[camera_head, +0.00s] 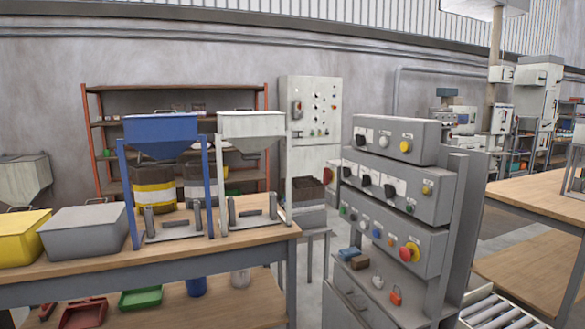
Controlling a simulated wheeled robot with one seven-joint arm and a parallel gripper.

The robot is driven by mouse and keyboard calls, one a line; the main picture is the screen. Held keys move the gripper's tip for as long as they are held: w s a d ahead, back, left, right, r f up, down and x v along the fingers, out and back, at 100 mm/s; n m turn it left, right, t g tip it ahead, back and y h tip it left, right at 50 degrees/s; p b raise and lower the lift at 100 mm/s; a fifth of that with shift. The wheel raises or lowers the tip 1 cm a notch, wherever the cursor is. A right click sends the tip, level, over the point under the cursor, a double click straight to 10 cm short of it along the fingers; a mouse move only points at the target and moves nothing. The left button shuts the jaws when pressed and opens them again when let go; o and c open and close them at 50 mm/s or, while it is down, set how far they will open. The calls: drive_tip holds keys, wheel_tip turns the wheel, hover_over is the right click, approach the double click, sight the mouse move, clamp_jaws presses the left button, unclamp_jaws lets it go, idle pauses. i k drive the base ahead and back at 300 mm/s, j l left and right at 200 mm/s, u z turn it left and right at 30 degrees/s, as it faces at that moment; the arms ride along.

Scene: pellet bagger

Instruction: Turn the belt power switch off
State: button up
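A grey control stand with three stacked, tilted switch boxes is right of centre. The lower box (430,262) has a row of small buttons and a red mushroom button on yellow (409,252). I cannot read any labels, so which switch is the belt power switch and its position cannot be told. My gripper is out of view.
A wooden bench (90,262) at left bears a blue hopper (160,128), a white hopper (250,125) and yellow and grey bins. Small items lie on the stand's lower ledge. A roller conveyor (495,312) is at lower right, beside another wooden table (545,190).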

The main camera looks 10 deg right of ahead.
sight(327, 174)
drive_tip(key=i+j+u, duration=0.2)
drive_tip(key=i, duration=1.2)
drive_tip(key=i+l+u, duration=0.25)
drive_tip(key=i, duration=1.15)
drive_tip(key=i+j, duration=0.05)
drive_tip(key=j, duration=0.05)
